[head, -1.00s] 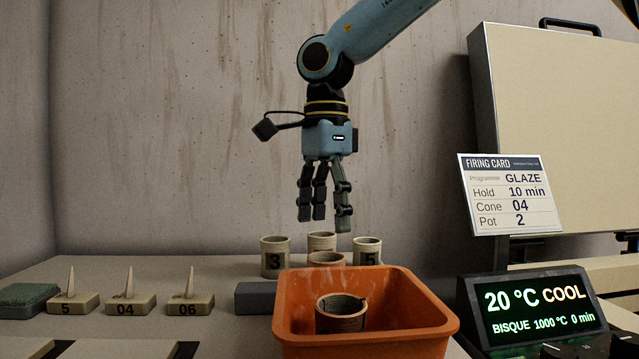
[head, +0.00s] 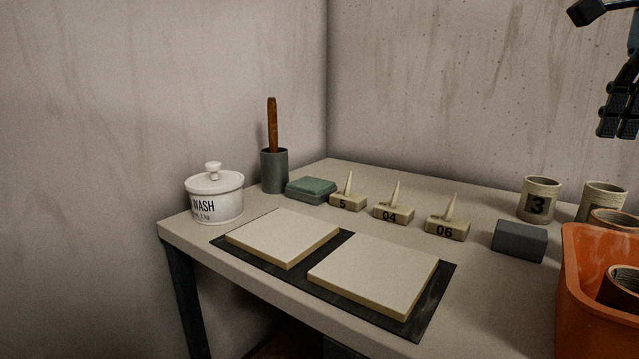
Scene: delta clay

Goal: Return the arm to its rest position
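My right gripper (head: 620,112) hangs at the upper right edge of the head view, partly cut off by the frame. Its dark fingers point down and hold nothing that I can see. They were apart a second ago; the gap between them is hard to see now. The gripper is above and clear of the table (head: 500,285) and the pots. My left gripper is not in view.
An orange bin (head: 590,262) with a pot (head: 622,284) inside stands at the right. Behind it are pot 3 (head: 538,205) and other pots. Several cone stands, a grey block (head: 519,241), two pale slabs (head: 375,275), a lidded wash jar (head: 214,194) and a holder (head: 275,172) sit leftward.

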